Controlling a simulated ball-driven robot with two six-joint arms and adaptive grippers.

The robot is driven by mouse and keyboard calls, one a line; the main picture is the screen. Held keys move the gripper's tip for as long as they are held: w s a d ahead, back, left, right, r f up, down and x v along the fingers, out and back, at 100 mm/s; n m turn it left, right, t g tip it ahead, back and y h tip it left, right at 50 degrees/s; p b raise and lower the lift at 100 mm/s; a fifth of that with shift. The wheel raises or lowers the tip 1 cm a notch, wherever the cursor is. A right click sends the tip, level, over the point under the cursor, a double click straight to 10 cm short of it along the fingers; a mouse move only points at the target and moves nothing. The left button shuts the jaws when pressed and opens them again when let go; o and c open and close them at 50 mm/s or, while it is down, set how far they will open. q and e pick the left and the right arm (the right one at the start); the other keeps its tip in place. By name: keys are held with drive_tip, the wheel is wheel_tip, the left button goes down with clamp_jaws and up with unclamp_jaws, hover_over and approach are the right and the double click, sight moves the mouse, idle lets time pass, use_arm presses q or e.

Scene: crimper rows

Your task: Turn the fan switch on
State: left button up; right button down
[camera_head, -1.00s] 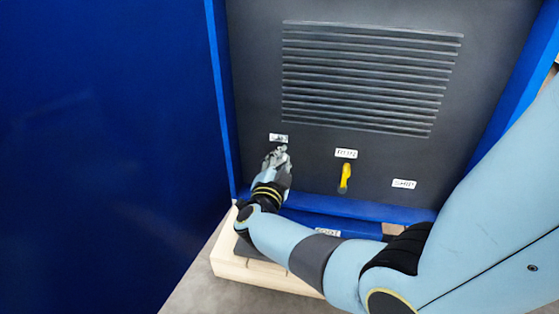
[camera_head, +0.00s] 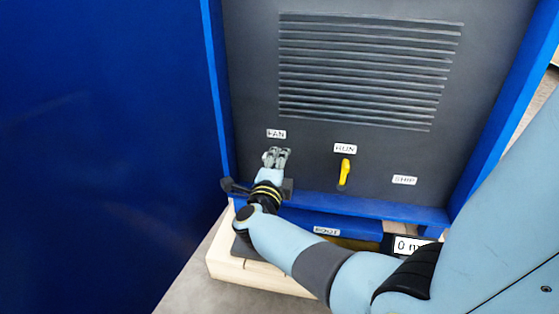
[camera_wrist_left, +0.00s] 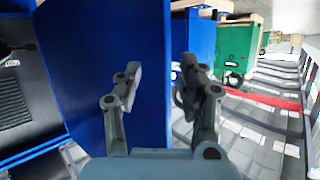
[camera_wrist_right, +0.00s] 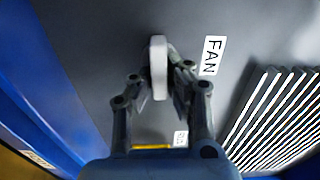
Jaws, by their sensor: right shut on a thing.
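The fan switch, a pale flat knob (camera_wrist_right: 158,66), sits on the dark panel beside the FAN label (camera_wrist_right: 211,56). My right gripper (camera_wrist_right: 160,80) is shut on this knob, with a finger on each side. In the head view the right gripper (camera_head: 276,157) is at the panel just below the FAN label (camera_head: 276,133), and its fingers hide the knob. My left gripper (camera_wrist_left: 160,80) is open and empty in the left wrist view, in front of a blue panel; it is outside the head view.
A yellow RUN switch (camera_head: 345,171) stands to the right of my right gripper. A SHIP label (camera_head: 404,180) is further right. Ridged vents (camera_head: 365,70) lie above. Blue cabinet walls (camera_head: 500,115) flank the panel, and a blue ledge (camera_head: 350,206) runs below.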

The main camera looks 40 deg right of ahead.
sight(282, 117)
drive_tip(key=shift+s+a+f, duration=0.1)
drive_tip(key=shift+f, duration=0.1)
idle(0.4)
drive_tip(key=c, duration=1.3)
unclamp_jaws()
drive_tip(key=shift+r, duration=0.1)
drive_tip(key=shift+r, duration=0.1)
wheel_tip(282, 117, up, 10)
drive_tip(key=shift+f, duration=0.1)
